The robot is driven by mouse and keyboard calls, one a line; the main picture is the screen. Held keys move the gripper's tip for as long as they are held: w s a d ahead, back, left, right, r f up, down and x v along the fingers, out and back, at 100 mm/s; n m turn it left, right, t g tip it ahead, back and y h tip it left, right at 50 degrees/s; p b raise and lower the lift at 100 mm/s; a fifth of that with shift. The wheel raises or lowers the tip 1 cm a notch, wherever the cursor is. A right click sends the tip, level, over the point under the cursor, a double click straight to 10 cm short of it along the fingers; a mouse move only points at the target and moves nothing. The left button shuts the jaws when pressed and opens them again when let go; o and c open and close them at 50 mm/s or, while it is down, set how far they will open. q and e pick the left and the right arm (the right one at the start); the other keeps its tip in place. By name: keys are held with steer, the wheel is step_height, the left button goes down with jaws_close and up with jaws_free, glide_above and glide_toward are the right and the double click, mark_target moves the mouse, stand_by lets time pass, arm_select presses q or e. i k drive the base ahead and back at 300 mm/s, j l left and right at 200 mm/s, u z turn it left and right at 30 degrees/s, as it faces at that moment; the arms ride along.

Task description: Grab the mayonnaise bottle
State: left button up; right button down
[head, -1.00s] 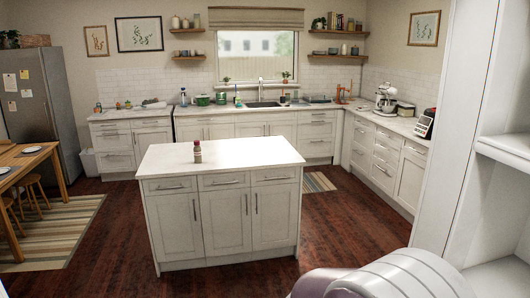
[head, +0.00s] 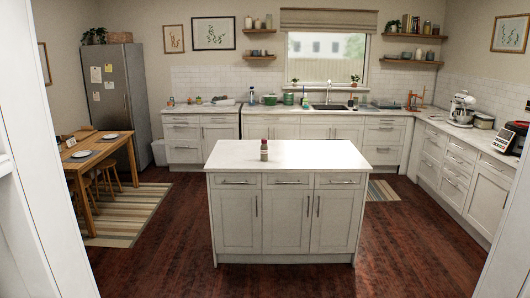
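No other bottle stands on the island. Neither of my grippers shows in the head view.
Dark wooden floor (head: 180,235) is free around the island. White panels stand close at the left and right edges. A dining table (head: 100,150) with stools is at the left, beside the fridge (head: 120,95). Counters (head: 295,110) line the back and right walls.

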mark_target(264, 148)
steer(key=i, duration=0.75)
steer(key=i+l+z, duration=0.15)
steer(key=i, duration=1.35)
steer(key=i+z, duration=0.1)
steer(key=i, duration=0.6)
steer(key=i+j+z, duration=0.1)
steer(key=i, duration=0.65)
steer(key=i+j, duration=0.15)
steer(key=i, duration=0.6)
steer(key=i+j+z, duration=0.1)
steer(key=i, duration=0.65)
